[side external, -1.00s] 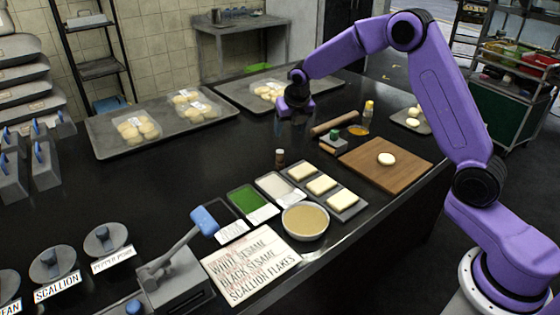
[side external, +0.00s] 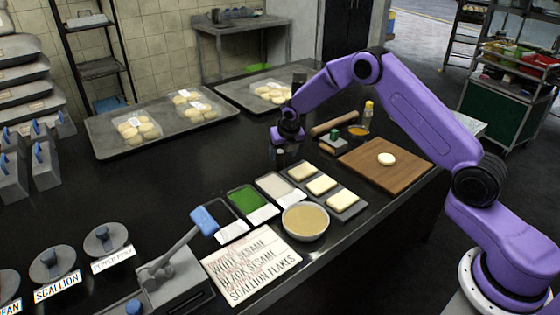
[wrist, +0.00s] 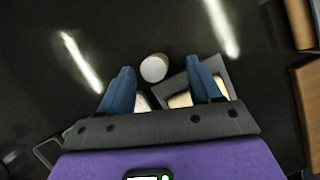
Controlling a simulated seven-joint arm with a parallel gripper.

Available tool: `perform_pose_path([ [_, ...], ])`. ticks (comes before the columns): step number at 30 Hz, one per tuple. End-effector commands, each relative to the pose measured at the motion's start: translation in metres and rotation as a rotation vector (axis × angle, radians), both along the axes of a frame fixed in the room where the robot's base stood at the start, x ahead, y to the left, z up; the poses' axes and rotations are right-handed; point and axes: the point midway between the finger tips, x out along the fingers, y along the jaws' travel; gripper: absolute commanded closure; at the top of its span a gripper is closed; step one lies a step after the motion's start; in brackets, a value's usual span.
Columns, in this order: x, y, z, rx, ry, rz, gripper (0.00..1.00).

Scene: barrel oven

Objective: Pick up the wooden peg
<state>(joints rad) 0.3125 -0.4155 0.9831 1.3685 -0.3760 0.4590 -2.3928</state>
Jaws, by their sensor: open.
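A small upright brown cylinder (side external: 280,158) with a pale band stands on the black counter left of the tray of dough squares; it is the likeliest wooden peg, though its material is unclear. In the wrist view its round white top (wrist: 154,68) shows between and slightly beyond the fingertips. My gripper (side external: 279,152) is open and empty, pointing down close to it. Its two blue fingers are spread in the wrist view (wrist: 158,78). Height above the cylinder and any contact cannot be told. The gripper partly hides the cylinder in the side view.
A grey tray with dough squares (side external: 328,192) is close on the right. A wooden rolling pin (side external: 333,124) lies behind, near a cutting board (side external: 388,178). Green and pale trays (side external: 247,199) and a bowl (side external: 305,221) are in front.

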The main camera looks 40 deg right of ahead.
Motion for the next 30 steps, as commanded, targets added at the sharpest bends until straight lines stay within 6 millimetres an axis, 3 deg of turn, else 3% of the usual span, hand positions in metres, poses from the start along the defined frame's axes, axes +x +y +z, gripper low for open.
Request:
perform_pose_path([
  [9, 0.015, 0.001, -0.035, -0.001, 0.001, 0.0, 0.37],
  [20, 0.018, 0.0, -0.04, 0.0, 0.0, 0.0, 0.37],
  [25, 0.018, 0.0, -0.04, 0.0, 0.0, 0.0, 0.92],
  [30, 0.018, 0.0, -0.04, 0.0, 0.0, 0.0, 0.94],
])
